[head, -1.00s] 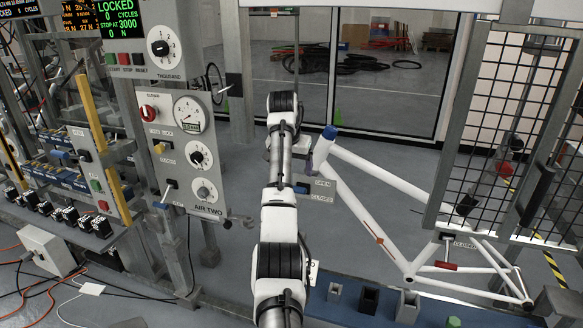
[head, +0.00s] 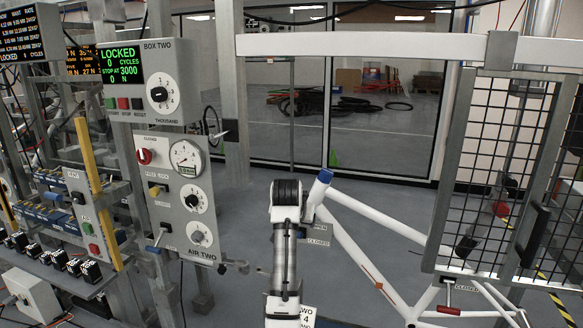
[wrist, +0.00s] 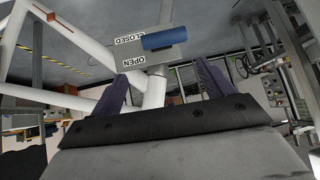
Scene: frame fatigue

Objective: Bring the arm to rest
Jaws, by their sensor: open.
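My arm (head: 284,250) rises from the bottom middle of the head view, its dark-topped joint just left of the white bike frame's blue-capped tube (head: 325,177). In the wrist view my gripper (wrist: 160,88) is open, with its two dark purple fingers well apart. Beyond the fingers is a grey plate (wrist: 165,57) marked OPEN and CLOSED, upside down, with a blue handle. A white tube passes behind the plate, between the fingers in the picture. I cannot tell how far it is from them. I see nothing held.
The white frame (head: 375,220) fills the space to the right of my arm. A mesh guard (head: 500,170) stands at the right and a white beam (head: 360,45) crosses above. The AIR TWO control panel (head: 180,195) stands at the left. Grey floor (head: 235,215) shows between panel and arm.

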